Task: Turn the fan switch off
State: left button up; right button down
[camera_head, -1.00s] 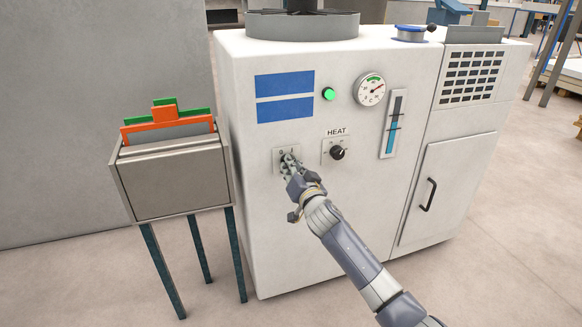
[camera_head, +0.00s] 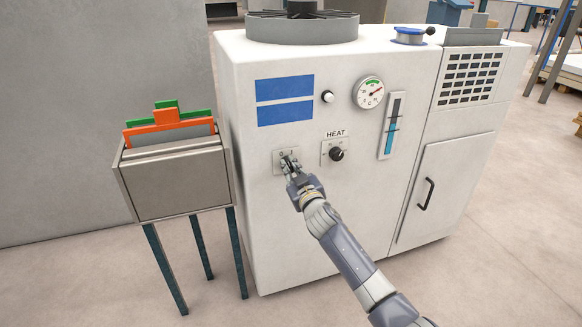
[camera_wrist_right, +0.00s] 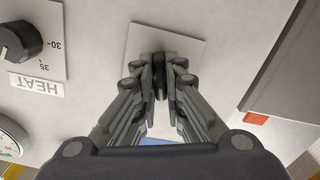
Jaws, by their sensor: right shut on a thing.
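The fan switch plate (camera_head: 279,155) is on the front of the white machine, left of the HEAT knob. My right gripper (camera_head: 288,164) is at this plate. In the right wrist view the plate (camera_wrist_right: 190,36) is ahead, and my right gripper (camera_wrist_right: 160,85) has its fingers closed on the dark switch (camera_wrist_right: 159,62) from both sides. The fingers hide much of the switch. The indicator lamp (camera_head: 327,97) above is white and unlit. The fan (camera_head: 303,24) sits on top of the machine. My left gripper is not in view.
A gauge (camera_head: 369,92) and a level tube (camera_head: 391,125) are farther right. A grey box on legs (camera_head: 178,180) stands left of the machine.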

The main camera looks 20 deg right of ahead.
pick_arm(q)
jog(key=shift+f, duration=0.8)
pick_arm(e)
jog(key=shift+n, duration=1.1)
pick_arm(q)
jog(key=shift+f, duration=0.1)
pick_arm(e)
jog(key=c, duration=1.7)
grip_release()
jog(key=s, duration=1.2)
jog(key=shift+d, duration=0.2)
jog(key=shift+f, duration=0.1)
